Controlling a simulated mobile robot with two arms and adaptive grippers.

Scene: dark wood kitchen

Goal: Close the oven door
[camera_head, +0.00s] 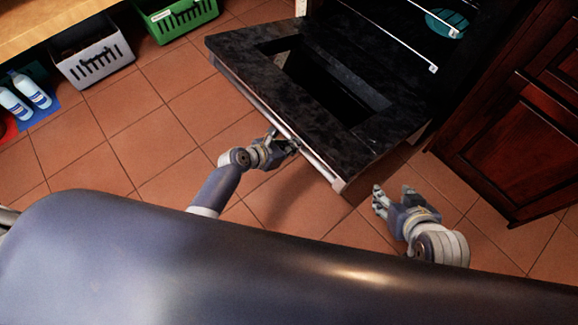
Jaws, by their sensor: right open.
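The oven door (235,48) is a black speckled panel with a window opening. It is folded down open in front of the dark oven (395,38). A pale handle bar (318,168) runs along its outer edge. My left gripper (285,142) is at the middle of this edge, beside or touching the handle; whether its fingers are around the bar is not clear. My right gripper (381,200) is open and empty, just right of the door's near corner and apart from it.
A dark red wooden cabinet (525,130) stands right of the oven. A grey basket (97,60), a green crate (180,20) and white-blue bottles (32,90) are at the upper left. The tiled floor left of the door is clear.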

